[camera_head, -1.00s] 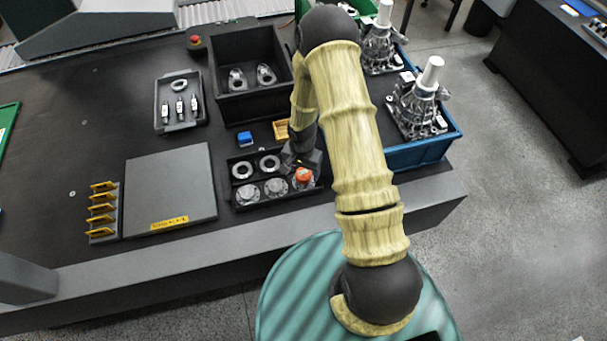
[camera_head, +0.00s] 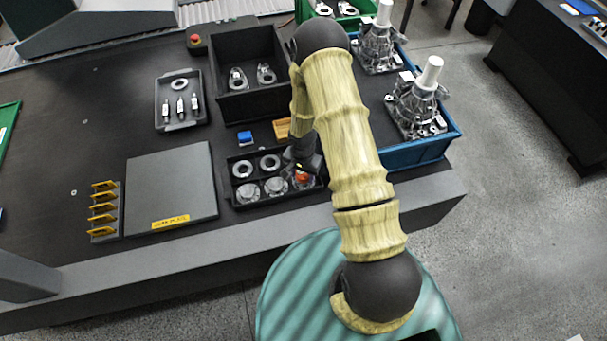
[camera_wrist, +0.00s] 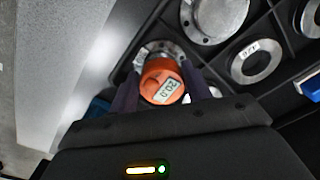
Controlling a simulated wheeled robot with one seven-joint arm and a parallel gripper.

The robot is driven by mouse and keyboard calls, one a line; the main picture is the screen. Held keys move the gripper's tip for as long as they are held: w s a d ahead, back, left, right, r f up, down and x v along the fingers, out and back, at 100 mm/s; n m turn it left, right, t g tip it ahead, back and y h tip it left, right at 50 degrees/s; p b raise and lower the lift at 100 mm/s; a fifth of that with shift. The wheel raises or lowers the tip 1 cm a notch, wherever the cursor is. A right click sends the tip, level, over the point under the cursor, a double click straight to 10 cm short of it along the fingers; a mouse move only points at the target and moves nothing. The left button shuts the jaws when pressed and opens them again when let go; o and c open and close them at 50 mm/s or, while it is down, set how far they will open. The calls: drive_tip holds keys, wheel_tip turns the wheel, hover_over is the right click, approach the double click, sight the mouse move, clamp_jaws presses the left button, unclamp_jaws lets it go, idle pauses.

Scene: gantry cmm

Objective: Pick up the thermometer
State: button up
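The thermometer (camera_wrist: 160,86) is an orange, round-headed device with a small grey digital display. In the wrist view it stands between the two dark fingers of my gripper (camera_wrist: 159,74). The fingers lie on either side of the orange head, and a slight gap seems to show, so the gripper looks open around it. In the head view the thermometer (camera_head: 302,177) shows as an orange patch at the right front of a black compartment tray (camera_head: 237,204), partly hidden by my gripper (camera_head: 304,166) above it. It sits over a metal flanged part.
The tray's other compartments hold metal rings and round parts. A blue block (camera_head: 245,138) and a yellow box (camera_head: 282,128) stand behind it. A black bin (camera_head: 250,105) is farther back. A grey plate (camera_head: 170,185) lies left, and a blue crate (camera_head: 415,157) is right.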

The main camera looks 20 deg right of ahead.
sight(302, 175)
drive_tip(key=c, duration=0.4)
drive_tip(key=shift+r, duration=0.15)
wheel_tip(302, 175, up, 10)
drive_tip(key=shift+f+b, duration=0.15)
drive_tip(key=shift+b, duration=0.55)
